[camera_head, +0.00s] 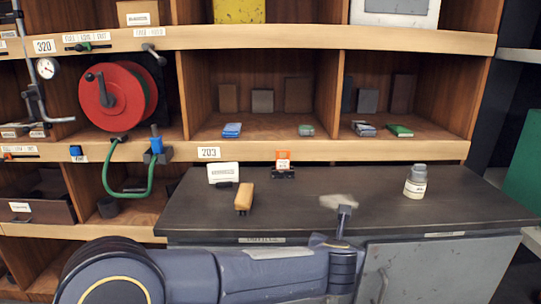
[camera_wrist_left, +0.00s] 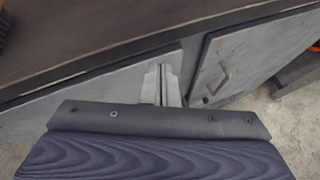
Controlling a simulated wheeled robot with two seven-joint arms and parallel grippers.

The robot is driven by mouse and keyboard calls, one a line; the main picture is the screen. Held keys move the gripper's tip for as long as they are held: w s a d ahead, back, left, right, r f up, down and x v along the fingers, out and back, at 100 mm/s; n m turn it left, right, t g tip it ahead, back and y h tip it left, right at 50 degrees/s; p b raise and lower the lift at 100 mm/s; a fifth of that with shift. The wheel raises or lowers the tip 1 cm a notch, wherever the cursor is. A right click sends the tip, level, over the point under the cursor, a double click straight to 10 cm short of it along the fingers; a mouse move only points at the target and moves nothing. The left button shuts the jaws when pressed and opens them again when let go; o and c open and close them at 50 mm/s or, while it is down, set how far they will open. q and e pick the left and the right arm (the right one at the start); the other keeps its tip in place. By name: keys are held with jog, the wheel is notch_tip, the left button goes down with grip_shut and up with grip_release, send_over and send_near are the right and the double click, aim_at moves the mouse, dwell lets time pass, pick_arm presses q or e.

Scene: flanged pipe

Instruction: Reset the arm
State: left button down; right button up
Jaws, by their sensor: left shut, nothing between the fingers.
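My left arm (camera_head: 270,272) comes in from the left in the head view and lies across the bottom, in front of the dark workbench. Its fingers cannot be made out for sure there. In the left wrist view my left gripper (camera_wrist_left: 164,84) is shut, its two narrow fingers together with nothing between them. It points toward the grey cabinet front under the bench top, apart from the things on the bench. My right gripper is in neither view.
The bench top (camera_head: 300,196) carries a tan block (camera_head: 244,196), a white label card (camera_head: 223,173), an orange-and-white tag (camera_head: 283,161) and a lidded jar (camera_head: 415,184). Behind stand wooden shelves with a red reel (camera_head: 112,98). A cabinet door handle (camera_wrist_left: 217,78) shows in the wrist view.

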pick_arm(q)
jog(key=w+a+r+m+t+h+p, duration=0.1)
jog(key=a+r+m+t+h+p, duration=0.15)
jog(key=a+r+m, duration=0.6)
jog(key=s+a+r+m+g+h+p, duration=0.1)
jog(key=s+a+r+m, duration=0.3)
jog(key=a, duration=0.3)
jog(key=s+a+r+m+g+h+p, duration=0.1)
jog(key=s+a+r+m+h+p, duration=0.1)
jog(key=s+a+r+m, duration=0.4)
jog(key=s+a+f+m+g+y+p, duration=0.2)
jog(key=s+a+f+m, duration=0.3)
jog(key=s, duration=0.5)
jog(key=s+a+f+m+g+y+p, duration=0.1)
jog(key=s+a+f+m+g+y, duration=0.2)
jog(key=s+a+f, duration=0.6)
jog(key=shift+s+a+m+g+p, duration=0.35)
jog(key=shift+s+a+m+g, duration=0.2)
jog(key=shift+s+a+m, duration=0.5)
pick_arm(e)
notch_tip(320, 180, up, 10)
pick_arm(q)
jog(key=shift+s+d, duration=0.1)
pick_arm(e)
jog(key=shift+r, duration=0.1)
